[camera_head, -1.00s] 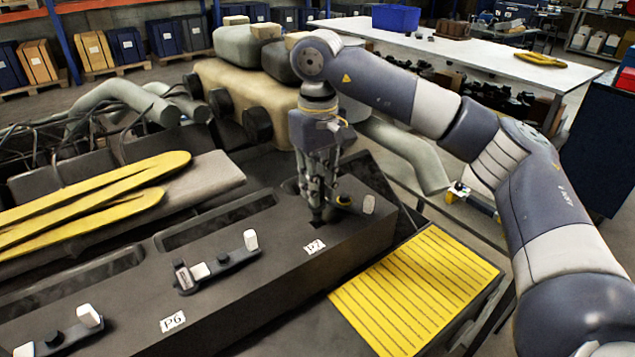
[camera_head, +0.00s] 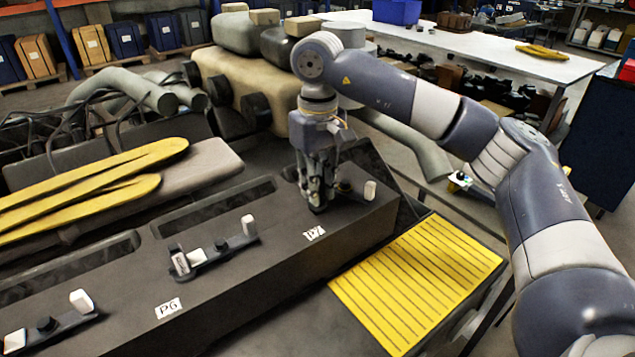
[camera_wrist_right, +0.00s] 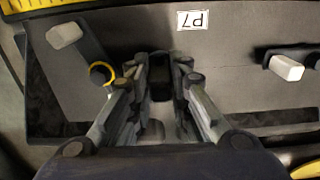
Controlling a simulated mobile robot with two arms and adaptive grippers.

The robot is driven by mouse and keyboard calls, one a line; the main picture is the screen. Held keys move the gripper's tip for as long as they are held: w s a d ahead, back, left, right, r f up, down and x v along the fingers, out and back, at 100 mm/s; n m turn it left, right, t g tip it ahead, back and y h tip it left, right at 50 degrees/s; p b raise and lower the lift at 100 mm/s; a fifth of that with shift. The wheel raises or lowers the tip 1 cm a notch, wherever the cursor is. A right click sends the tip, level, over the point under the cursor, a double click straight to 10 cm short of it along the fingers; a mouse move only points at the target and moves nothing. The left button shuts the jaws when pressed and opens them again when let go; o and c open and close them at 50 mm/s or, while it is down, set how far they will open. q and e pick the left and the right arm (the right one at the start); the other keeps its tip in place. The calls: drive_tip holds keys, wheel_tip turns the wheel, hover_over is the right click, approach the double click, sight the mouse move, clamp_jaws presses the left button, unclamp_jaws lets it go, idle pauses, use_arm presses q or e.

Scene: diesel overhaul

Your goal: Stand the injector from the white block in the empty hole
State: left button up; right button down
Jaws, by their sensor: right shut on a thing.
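My right gripper (camera_head: 318,205) points straight down, low over the dark engine deck (camera_head: 270,262), just behind the P7 label (camera_head: 314,233). It also shows in the right wrist view (camera_wrist_right: 168,72), its fingers shut on a dark, slim piece (camera_wrist_right: 183,82), seemingly the injector. Fingers hide most of it, and its lower end is at or in the deck; I cannot tell how deep. The hole under it is hidden. A clamp with a white end (camera_head: 370,190) and a yellow-ringed dark knob (camera_wrist_right: 100,73) sits beside the fingers. The white block cannot be made out. My left gripper is not in view.
Other clamps with white ends stand along the deck, one (camera_head: 215,252) mid-deck and one near the P6 label (camera_head: 168,308). A yellow ribbed mat (camera_head: 415,283) lies to the right. Yellow strips (camera_head: 90,190) lie at the left. A white table (camera_head: 480,50) stands behind.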

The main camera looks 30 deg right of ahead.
drive_tip(key=shift+f+b, duration=0.45)
drive_tip(key=shift+f, duration=0.25)
drive_tip(key=c, duration=1.4)
unclamp_jaws()
wheel_tip(320, 180, up, 12)
drive_tip(key=shift+r, duration=0.1)
